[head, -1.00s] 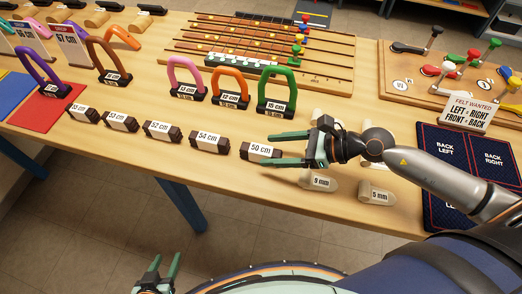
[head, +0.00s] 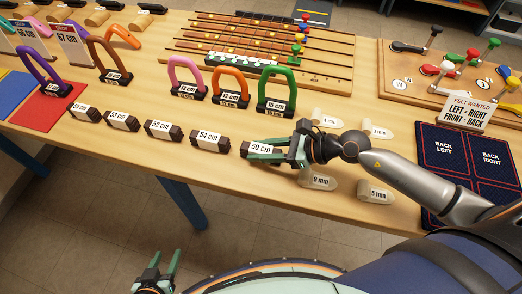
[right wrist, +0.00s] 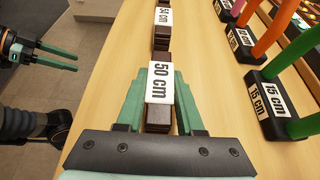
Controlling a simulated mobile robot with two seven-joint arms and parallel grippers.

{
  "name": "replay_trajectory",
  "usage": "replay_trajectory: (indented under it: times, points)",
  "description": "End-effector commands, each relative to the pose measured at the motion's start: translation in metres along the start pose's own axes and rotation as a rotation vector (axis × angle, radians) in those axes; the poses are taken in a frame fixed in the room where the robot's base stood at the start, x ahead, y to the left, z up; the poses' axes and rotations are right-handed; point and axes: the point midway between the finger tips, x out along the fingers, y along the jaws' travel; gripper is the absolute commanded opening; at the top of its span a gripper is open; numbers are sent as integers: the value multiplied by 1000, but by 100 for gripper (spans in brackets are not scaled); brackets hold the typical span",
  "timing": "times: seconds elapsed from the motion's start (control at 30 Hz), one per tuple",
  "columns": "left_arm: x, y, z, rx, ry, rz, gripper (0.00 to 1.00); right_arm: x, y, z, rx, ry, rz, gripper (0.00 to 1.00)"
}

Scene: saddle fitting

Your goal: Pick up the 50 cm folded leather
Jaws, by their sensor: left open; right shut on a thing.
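The 50 cm folded leather (head: 259,148) is a dark brown folded stack with a white "50 cm" band, at the right end of a row of similar leathers on the table. My right gripper (head: 268,151) is shut on it from the right, one finger along each long side. In the right wrist view the 50 cm leather (right wrist: 160,84) lies between the two green fingers (right wrist: 160,105), and its dark near end shows below the band. I cannot tell whether it is off the table. My left gripper (head: 161,270) is open and empty, low in front of the table.
The 54 cm leather (head: 210,139) lies just left of the 50 cm one, with several more beyond. A green arch marked 15 cm (head: 277,90) stands behind. Pale "9 mm" (head: 318,180) and "5 mm" (head: 375,191) pieces lie to the right, near a navy felt mat (head: 440,148).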

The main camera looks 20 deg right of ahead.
Motion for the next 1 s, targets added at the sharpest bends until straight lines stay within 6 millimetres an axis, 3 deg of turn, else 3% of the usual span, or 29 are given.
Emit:
replay_trajectory:
  times: [0.03,0.23,0.77,1.0]
  points:
    - [0,0,0,0,0,0,50,0,0,0,0,0,0,23]
    - [0,0,0,0,0,0,50,0,0,0,0,1,0,0]
    - [0,0,0,0,0,0,50,-1,0,2,-1,-1,0,0]
    - [-2,0,-2,0,0,0,50,-10,-1,21,-5,-2,-1,0]
